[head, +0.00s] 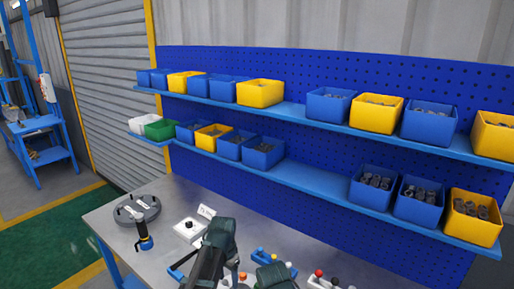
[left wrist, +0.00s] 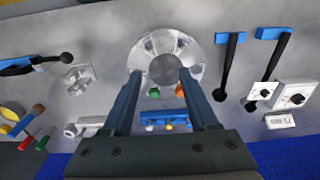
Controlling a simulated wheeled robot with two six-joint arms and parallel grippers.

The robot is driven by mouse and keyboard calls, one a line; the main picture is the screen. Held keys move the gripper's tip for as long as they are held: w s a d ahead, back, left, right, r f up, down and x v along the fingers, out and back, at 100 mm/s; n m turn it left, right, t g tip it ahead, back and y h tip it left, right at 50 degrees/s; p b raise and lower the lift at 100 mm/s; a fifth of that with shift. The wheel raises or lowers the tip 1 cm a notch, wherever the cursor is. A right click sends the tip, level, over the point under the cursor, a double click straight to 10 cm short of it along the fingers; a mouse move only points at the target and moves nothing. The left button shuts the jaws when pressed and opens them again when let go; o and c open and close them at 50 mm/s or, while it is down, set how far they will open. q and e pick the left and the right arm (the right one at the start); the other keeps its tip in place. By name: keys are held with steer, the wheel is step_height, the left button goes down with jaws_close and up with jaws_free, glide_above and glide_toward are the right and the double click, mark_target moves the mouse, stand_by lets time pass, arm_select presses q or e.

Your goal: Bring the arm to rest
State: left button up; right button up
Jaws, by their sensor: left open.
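My left gripper (head: 208,262) shows as a dark shape at the bottom middle of the head view, over the grey table. In the left wrist view its two fingers (left wrist: 161,78) stand wide apart with nothing held between them. A silvery round flanged shell (left wrist: 150,48) with a grey centre lies on the table just beyond the fingertips, apart from them as far as I can tell. In the head view I cannot make out the shell behind my arm.
A grey round plate (head: 150,211) and a blue-black tool (head: 144,242) are at the table's left. A white box with a knob (head: 187,231) and black-handled tools (left wrist: 229,68) lie near the gripper. Shelves (head: 290,109) with blue and yellow bins stand behind, against a blue pegboard.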

arm_select(q)
steer(key=s+a+n, duration=0.7)
steer(key=s, duration=0.5)
steer(key=s+d+f+m+b, duration=0.2)
steer(key=d+f+b, duration=0.2)
steer(key=d, duration=0.1)
steer(key=s+d+f+m+y+b, duration=0.1)
steer(key=s+d+f+b, duration=0.2)
steer(key=d+f+b, duration=0.1)
steer(key=shift+s+d+f+m+g, duration=0.15)
steer(key=shift+s+d+m+g, duration=0.2)
steer(key=shift+d, duration=0.45)
arm_select(e)
step_height(320, 180, down, 8)
steer(key=shift+f, duration=0.2)
arm_select(q)
steer(key=shift+w, duration=0.15)
arm_select(e)
steer(key=shift+w, duration=0.1)
